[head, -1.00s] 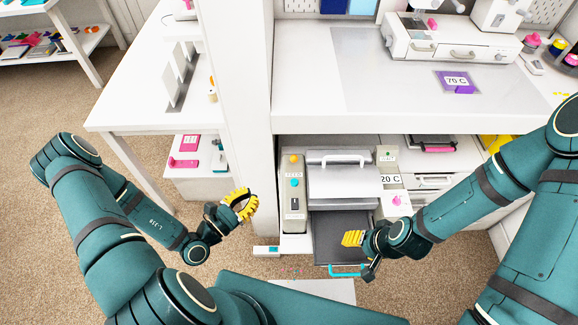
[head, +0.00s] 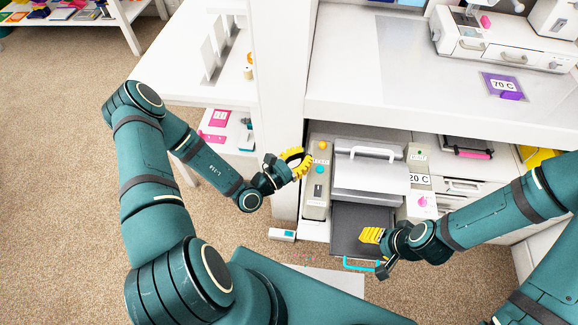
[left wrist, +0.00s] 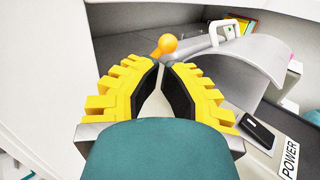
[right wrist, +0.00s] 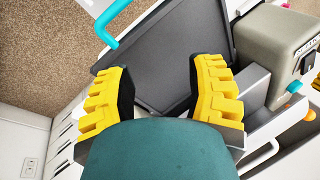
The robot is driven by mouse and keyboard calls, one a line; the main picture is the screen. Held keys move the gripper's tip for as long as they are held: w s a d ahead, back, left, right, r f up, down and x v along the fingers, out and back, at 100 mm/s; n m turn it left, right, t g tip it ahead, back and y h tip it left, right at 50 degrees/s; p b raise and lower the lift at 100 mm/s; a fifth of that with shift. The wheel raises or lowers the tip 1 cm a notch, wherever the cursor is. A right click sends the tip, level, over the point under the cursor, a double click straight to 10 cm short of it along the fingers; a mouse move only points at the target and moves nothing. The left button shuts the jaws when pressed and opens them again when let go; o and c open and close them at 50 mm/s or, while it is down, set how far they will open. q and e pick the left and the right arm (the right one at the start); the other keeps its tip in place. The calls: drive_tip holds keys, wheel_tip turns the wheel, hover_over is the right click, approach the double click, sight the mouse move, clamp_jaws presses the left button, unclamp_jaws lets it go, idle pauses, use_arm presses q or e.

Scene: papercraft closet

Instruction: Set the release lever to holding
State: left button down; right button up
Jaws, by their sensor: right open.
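An orange ball-ended lever (head: 322,146) stands at the top of the grey left panel of the press-like machine; it shows in the left wrist view (left wrist: 166,45) just beyond my fingertips, on a stem leaning to the left. I cannot read a release or holding label. My left gripper (head: 305,157) is beside this panel; its tips (left wrist: 161,66) nearly meet, with nothing seen held between them. The ball also shows in the right wrist view (right wrist: 310,115). My right gripper (head: 366,235) is open and empty over the dark tray (head: 347,222); its fingers (right wrist: 161,75) are well apart.
A teal knob (head: 320,169) sits below the orange ball, and a POWER label (left wrist: 289,160) is nearby. The silver cover (head: 370,172) has a white handle. A pink knob (head: 424,201) is on the right panel. A white upright (head: 282,110) stands close to my left arm.

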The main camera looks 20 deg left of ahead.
sight(323, 144)
use_arm(q)
drive_tip(key=shift+x, duration=1.75)
use_arm(e)
drive_tip(key=shift+s+f, duration=0.1)
drive_tip(key=shift+f, duration=0.15)
drive_tip(key=shift+r, duration=0.1)
use_arm(q)
drive_tip(key=shift+a+r+p, duration=0.15)
drive_tip(key=shift+r+p, duration=0.05)
drive_tip(key=shift+p, duration=0.1)
use_arm(e)
drive_tip(key=shift+w+d+r, duration=0.2)
drive_tip(key=shift+d+r, duration=0.1)
drive_tip(key=shift+r, duration=0.05)
drive_tip(key=shift+d+r, duration=0.15)
drive_tip(key=shift+d, duration=0.25)
use_arm(q)
drive_tip(key=shift+n+g+p, duration=0.3)
use_arm(e)
drive_tip(key=shift+w+d+r, duration=0.1)
drive_tip(key=shift+w+r, duration=0.05)
drive_tip(key=shift+r, duration=0.05)
